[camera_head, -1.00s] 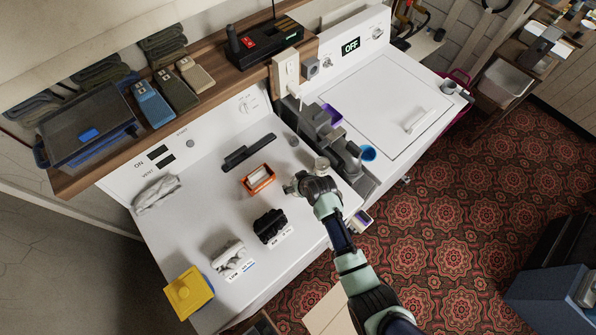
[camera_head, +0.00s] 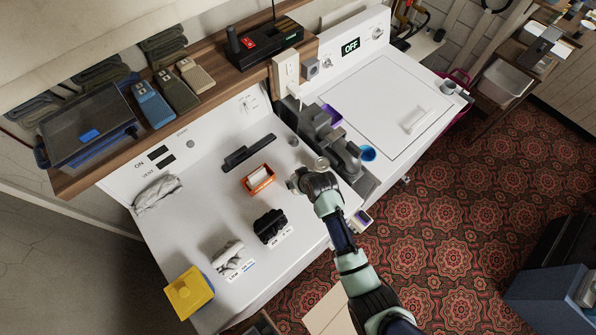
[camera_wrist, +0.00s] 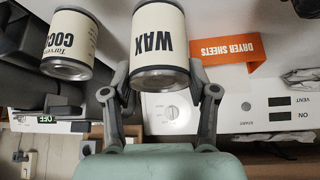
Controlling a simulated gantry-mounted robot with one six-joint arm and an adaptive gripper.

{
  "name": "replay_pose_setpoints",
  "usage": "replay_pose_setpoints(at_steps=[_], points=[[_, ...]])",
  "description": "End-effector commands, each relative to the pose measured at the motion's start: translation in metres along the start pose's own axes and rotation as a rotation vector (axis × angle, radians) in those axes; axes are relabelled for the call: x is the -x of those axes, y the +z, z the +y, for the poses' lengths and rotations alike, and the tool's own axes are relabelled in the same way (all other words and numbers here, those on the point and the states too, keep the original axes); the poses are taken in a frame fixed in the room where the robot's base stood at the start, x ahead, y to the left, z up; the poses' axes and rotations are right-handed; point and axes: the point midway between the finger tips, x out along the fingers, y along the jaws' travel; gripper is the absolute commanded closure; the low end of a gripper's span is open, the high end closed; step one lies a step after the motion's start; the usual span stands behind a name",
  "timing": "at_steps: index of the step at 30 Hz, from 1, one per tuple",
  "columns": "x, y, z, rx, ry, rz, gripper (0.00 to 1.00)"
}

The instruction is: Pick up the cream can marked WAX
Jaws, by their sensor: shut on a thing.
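The cream can marked WAX (camera_wrist: 160,40) fills the middle of the wrist view, its label upside down there. My gripper (camera_wrist: 160,75) has one finger against each side of it and is shut on it. In the head view my gripper (camera_head: 298,181) is over the right part of the white machine top, and the can there is mostly hidden by the fingers. I cannot tell whether the can is clear of the surface. A second cream can, marked COCOA (camera_wrist: 70,38), stands close beside it; it shows as a small can (camera_head: 322,164) in the head view.
An orange dryer sheets box (camera_head: 259,179) stands left of my gripper. Dark grey blocky objects (camera_head: 325,135) stand close behind and to the right. A black item (camera_head: 270,226), white item (camera_head: 228,254) and yellow box (camera_head: 189,292) sit along the front left.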

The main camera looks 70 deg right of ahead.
Motion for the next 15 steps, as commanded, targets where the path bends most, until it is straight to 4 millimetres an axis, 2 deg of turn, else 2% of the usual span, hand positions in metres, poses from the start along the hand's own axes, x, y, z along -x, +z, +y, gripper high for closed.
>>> replay_pose_setpoints(at_steps=[9, 15], points=[[0.092, -0.061, 0.000, 0.001, 0.001, 0.009, 0.84], [0.132, -0.086, 0.000, 0.001, 0.001, 0.005, 0.84]])
